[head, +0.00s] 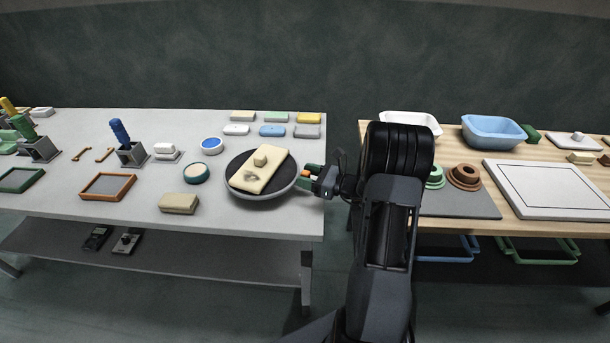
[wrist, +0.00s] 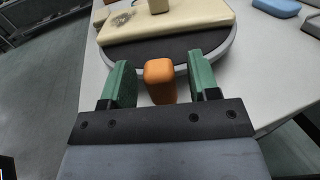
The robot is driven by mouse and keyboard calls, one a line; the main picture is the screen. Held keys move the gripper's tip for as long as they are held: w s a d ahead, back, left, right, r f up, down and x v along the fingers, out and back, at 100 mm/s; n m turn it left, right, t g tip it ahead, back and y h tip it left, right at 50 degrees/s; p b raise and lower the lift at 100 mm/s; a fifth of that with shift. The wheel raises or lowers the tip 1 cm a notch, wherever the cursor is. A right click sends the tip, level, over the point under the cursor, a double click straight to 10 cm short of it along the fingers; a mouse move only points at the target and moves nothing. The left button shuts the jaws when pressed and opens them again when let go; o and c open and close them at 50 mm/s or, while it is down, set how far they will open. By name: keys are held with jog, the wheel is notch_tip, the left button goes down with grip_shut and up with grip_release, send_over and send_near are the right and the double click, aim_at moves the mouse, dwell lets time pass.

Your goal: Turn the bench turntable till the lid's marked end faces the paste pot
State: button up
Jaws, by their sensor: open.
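The round turntable (head: 281,182) has a dark top and pale rim and sits near the right end of the grey bench. A cream lid (head: 273,165) with a block knob lies on it, and a dark smudge marks its near-left end. An orange peg (wrist: 159,82) stands out from the turntable's rim on my side. My gripper (head: 309,177) is open, with one green finger on each side of the peg and gaps showing. Left of the turntable are a teal-sided round pot (head: 196,174) and a blue-topped round one (head: 212,144); I cannot tell which holds paste.
A tan block (head: 179,203) lies at the bench's front edge. Several coloured blocks lie behind the turntable. A gap separates the bench from a wooden table (head: 465,226) holding basins (head: 492,131) and a white board (head: 549,188).

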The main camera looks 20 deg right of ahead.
jog(key=shift+w+a, duration=0.25)
grip_shut()
dwell(0.5)
